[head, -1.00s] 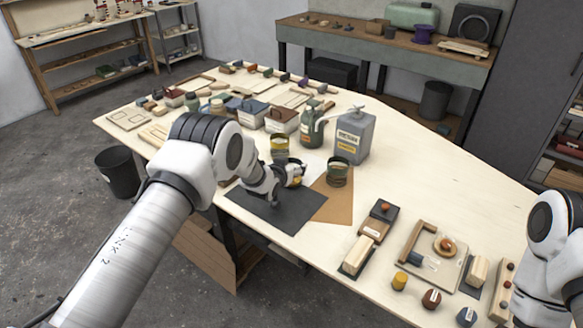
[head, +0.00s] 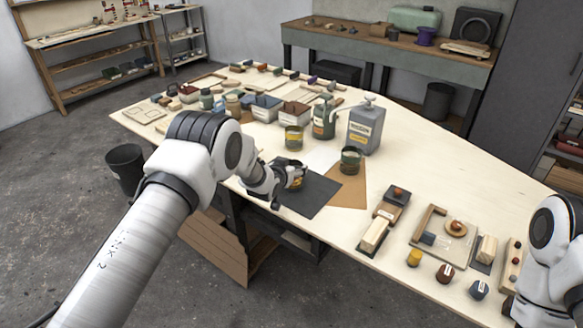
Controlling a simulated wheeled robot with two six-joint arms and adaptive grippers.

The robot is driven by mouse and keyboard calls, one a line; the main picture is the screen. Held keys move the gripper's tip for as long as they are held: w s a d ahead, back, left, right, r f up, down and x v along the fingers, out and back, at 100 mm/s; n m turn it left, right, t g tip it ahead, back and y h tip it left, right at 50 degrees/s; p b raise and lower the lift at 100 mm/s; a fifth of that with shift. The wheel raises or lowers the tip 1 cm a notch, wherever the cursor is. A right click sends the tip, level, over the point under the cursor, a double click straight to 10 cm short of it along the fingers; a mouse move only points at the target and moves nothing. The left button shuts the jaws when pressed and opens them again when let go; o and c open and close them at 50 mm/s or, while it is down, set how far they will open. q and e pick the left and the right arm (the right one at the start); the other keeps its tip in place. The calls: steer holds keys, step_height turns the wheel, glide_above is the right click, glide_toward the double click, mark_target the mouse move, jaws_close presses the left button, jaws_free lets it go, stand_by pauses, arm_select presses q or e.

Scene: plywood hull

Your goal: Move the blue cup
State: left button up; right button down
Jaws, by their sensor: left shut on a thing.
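My left gripper (head: 287,177) reaches in from the left over the near edge of the dark mat (head: 312,199). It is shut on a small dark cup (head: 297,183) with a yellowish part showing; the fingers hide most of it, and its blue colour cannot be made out. I cannot tell whether the cup touches the mat. Two other cups stand upright on the table: a dark one with a yellow band (head: 293,139) behind, and a dark green one (head: 350,160) to the right. My right arm is at the right edge; its gripper does not show.
A grey can (head: 366,128) and a green pump bottle (head: 323,120) stand behind the cups. A brown sheet (head: 346,190) lies beside the mat. Wooden blocks and small pots (head: 414,258) line the right front edge. The table's right rear is clear.

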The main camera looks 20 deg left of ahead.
arm_select(q)
steer(key=o, duration=1.3)
steer(key=shift+f, duration=0.15)
steer(key=shift+w+f, duration=0.1)
steer(key=shift+w, duration=0.15)
steer(key=shift+s, duration=0.1)
steer(key=shift+s+r, duration=0.2)
steer(key=shift+r, duration=0.1)
steer(key=v, duration=1.1)
steer(key=shift+s+f, duration=0.1)
steer(key=shift+s, duration=0.1)
